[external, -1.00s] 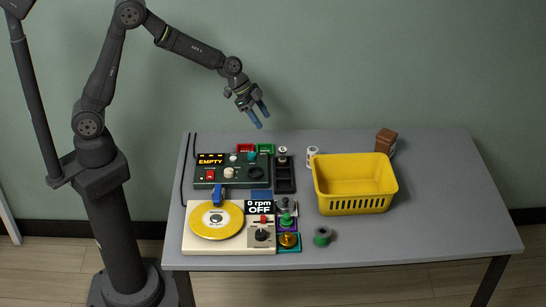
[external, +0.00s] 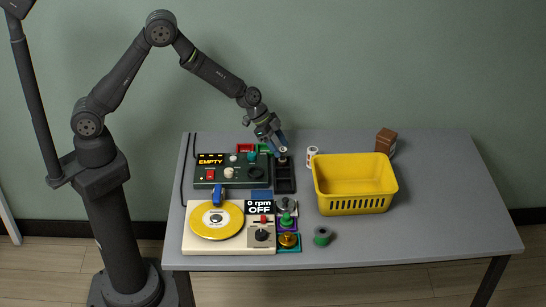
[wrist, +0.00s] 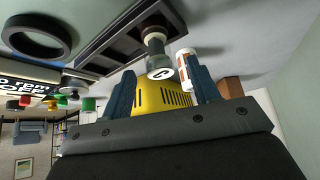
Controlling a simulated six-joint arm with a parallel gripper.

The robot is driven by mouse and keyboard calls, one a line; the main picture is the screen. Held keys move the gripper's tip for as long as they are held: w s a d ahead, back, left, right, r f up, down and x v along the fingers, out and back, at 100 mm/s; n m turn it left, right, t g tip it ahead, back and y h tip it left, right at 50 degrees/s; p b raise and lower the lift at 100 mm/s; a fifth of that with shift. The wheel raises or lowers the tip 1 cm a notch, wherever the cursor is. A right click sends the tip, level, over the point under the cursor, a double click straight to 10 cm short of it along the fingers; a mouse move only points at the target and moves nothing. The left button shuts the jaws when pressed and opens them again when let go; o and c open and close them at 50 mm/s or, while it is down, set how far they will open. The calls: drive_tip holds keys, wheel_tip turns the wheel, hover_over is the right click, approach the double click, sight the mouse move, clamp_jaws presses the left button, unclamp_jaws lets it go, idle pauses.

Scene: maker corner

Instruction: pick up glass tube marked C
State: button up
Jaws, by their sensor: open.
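The glass tube marked C (wrist: 155,48) stands in a slot of the black rack (external: 285,186). In the wrist view its round white end shows a black letter C, between my fingers as seen from the camera. In the external view the tube (external: 282,159) is at the rack's far end, partly covered by my gripper (external: 277,146). My blue fingers are open around or just above the tube's top; I cannot tell how far down they reach. In the wrist view my gripper (wrist: 163,88) has a finger on each side and holds nothing.
A white cylinder (external: 312,157) stands close to the right of the rack, near one finger in the wrist view. A yellow basket (external: 355,205) is farther right, with a brown box (external: 386,141) behind it. A control panel (external: 208,185) is on the left. The table's right side is clear.

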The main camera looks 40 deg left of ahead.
sight(281, 149)
drive_tip(key=x, duration=0.4)
drive_tip(key=shift+d+f, duration=0.2)
drive_tip(key=shift+f, duration=0.2)
drive_tip(key=c, duration=1)
